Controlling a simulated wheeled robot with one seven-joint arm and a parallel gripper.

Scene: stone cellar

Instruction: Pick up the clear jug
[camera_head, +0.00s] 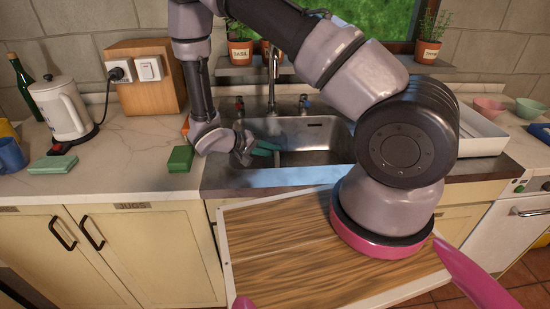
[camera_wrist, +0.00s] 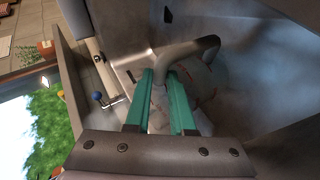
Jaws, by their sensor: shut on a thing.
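My gripper (camera_head: 266,147) reaches down into the metal sink (camera_head: 310,131), its teal fingers low in the basin. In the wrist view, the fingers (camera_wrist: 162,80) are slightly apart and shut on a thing. A pale, see-through body with faint reddish marks, which looks like the clear jug (camera_wrist: 205,88), lies right beside the fingertips. In the head view I cannot make out the jug.
The tap (camera_head: 272,75) stands at the back of the sink, close to my gripper. A green sponge (camera_head: 180,159) lies on the counter left of the sink. A white kettle (camera_head: 62,108) stands further left. A white tray (camera_head: 482,134) is on the right.

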